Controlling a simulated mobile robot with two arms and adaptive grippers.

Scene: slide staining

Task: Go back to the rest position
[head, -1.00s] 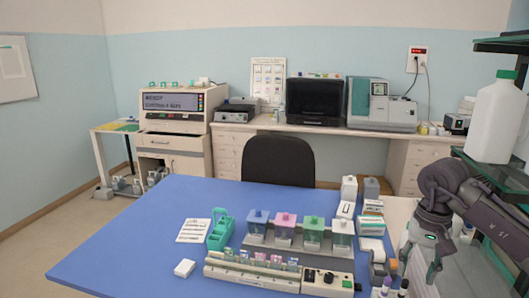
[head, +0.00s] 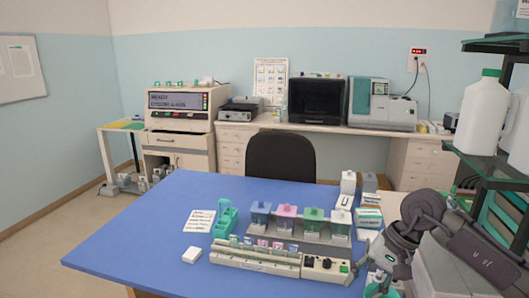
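My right gripper (head: 378,268) is at the lower right, over the right edge of the blue table (head: 150,235). Its fingers are bunched against cluttered items, so I cannot tell whether it is open or shut or holds anything. My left gripper is out of view.
Boxes (head: 368,217) stand near my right arm. A shelf with a white bottle (head: 482,115) rises at the right. The table's left part is clear.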

